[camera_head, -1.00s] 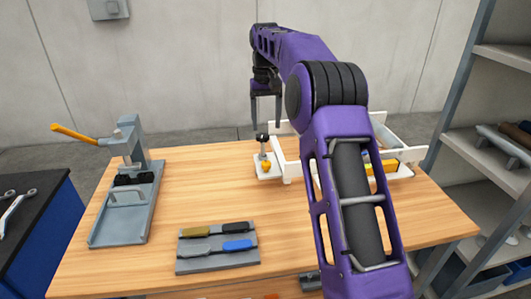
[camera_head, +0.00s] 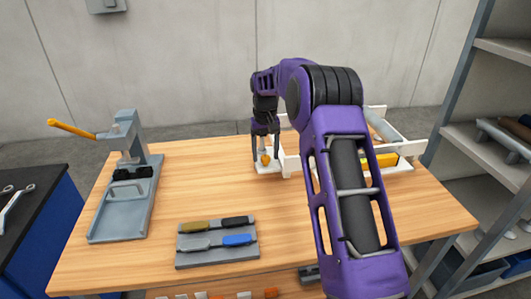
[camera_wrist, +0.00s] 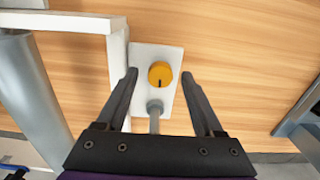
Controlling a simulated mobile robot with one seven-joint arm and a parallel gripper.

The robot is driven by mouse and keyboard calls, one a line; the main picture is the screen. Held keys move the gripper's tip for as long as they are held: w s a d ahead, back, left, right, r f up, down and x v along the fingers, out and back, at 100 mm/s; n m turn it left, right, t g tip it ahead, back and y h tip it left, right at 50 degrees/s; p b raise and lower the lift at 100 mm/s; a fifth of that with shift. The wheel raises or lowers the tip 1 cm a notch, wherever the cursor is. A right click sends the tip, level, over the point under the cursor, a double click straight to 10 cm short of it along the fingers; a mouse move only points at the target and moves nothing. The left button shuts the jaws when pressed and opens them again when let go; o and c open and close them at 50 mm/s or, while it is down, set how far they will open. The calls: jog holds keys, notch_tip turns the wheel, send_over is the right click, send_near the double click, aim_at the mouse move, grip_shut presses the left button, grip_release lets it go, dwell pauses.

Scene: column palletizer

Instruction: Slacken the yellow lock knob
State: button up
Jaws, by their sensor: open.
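The yellow lock knob (camera_wrist: 160,74) sits on a small white plate (camera_wrist: 144,57) beside a white frame. In the wrist view it lies between and just beyond the fingertips of my gripper (camera_wrist: 160,75), with a gap on both sides. A grey post (camera_wrist: 154,106) stands close to the knob on the same plate. In the head view the knob (camera_head: 265,160) shows low between the fingers of my gripper (camera_head: 266,158), which points down and is open and empty. Whether the fingertips are level with the knob is hard to tell.
The white frame (camera_head: 291,164) with a grey cylinder (camera_head: 383,126) stands right of the knob. A grey press with an orange lever (camera_head: 72,128) is at the left. A tool tray (camera_head: 190,261) lies at the front. The table's middle is clear.

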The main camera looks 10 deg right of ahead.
grip_shut()
